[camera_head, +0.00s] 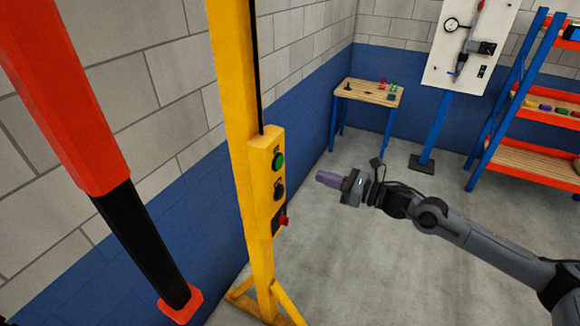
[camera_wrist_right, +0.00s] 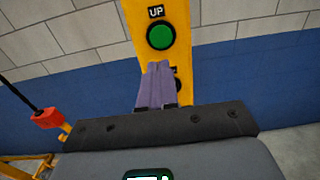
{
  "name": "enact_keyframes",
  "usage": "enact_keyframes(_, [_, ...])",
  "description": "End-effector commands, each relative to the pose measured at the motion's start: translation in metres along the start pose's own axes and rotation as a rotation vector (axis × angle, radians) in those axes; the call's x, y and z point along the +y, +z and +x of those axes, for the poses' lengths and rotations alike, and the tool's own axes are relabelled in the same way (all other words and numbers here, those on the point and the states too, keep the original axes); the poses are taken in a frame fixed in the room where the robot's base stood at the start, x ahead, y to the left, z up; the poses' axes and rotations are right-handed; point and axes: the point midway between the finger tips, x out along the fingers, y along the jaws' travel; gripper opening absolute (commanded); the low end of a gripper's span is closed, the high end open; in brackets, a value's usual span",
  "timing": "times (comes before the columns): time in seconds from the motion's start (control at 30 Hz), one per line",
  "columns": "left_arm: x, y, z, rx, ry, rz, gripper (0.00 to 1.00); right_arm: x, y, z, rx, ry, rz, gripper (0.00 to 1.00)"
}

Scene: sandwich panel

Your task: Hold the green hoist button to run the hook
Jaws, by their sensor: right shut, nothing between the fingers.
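The green button (camera_head: 279,160) is at the top of a yellow control box (camera_head: 262,165) on a yellow post. In the right wrist view the green button (camera_wrist_right: 161,36) sits under an "UP" label. My right gripper (camera_head: 320,177) has purple fingers, shut and empty, pointing left at the box with a clear gap to it. In the right wrist view its fingertips (camera_wrist_right: 158,64) appear just below the green button and partly cover a black button. No hook can be made out for certain. My left gripper is not in view.
A black button (camera_head: 279,189) and a red button (camera_head: 284,220) are lower on the box. A large orange-red and black hanging part (camera_head: 138,235) is at left. A small wooden table (camera_head: 365,93), a white panel on a stand (camera_head: 455,75) and a shelf rack (camera_head: 540,155) stand behind.

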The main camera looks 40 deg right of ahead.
Motion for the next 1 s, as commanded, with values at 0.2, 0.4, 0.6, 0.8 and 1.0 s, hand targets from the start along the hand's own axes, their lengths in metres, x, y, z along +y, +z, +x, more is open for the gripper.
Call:
enact_keyframes(0.2, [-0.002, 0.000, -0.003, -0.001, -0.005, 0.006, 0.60, -0.001, 0.002, 0.021, -0.004, -0.002, 0.001, 0.00])
enact_keyframes(0.4, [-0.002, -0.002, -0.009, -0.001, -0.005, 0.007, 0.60, -0.001, 0.003, 0.041, -0.004, -0.002, 0.003, 0.00])
enact_keyframes(0.6, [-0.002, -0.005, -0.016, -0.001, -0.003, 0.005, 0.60, -0.001, 0.003, 0.064, -0.004, -0.003, 0.004, 0.00])
enact_keyframes(0.8, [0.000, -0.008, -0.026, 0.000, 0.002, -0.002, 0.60, 0.000, 0.004, 0.087, -0.003, -0.001, 0.003, 0.00])
enact_keyframes(1.0, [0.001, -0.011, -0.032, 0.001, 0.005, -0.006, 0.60, 0.000, 0.002, 0.103, -0.001, -0.002, 0.003, 0.00])
